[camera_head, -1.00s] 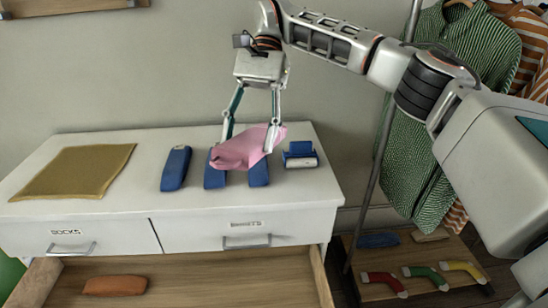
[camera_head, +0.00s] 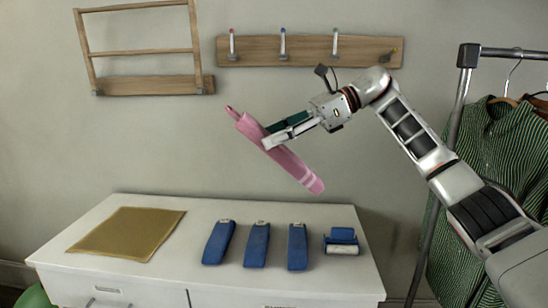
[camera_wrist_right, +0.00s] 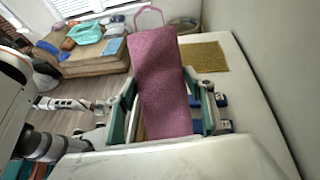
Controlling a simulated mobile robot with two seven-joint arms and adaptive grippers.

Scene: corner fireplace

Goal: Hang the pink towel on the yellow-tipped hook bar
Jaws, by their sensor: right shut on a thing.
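The pink towel (camera_head: 285,155) is in the air in front of the wall, above the white dresser. It tilts from upper left to lower right, with a small loop at its upper left end. My right gripper (camera_head: 268,140) is shut on it near the middle. In the right wrist view the towel (camera_wrist_right: 163,85) lies between the fingers, its loop at the far end. The wooden hook bar (camera_head: 305,50) is on the wall above, with red, blue and teal tipped hooks. A yellow tip (camera_head: 393,51) shows at its right end. Towel and bar are apart.
The dresser top (camera_head: 190,240) carries a mustard cloth (camera_head: 127,233), several folded blue items (camera_head: 256,245) and a small blue and white item (camera_head: 341,240). An empty wooden rack (camera_head: 145,52) is left of the bar. A clothes rail with a striped shirt (camera_head: 500,190) stands at right.

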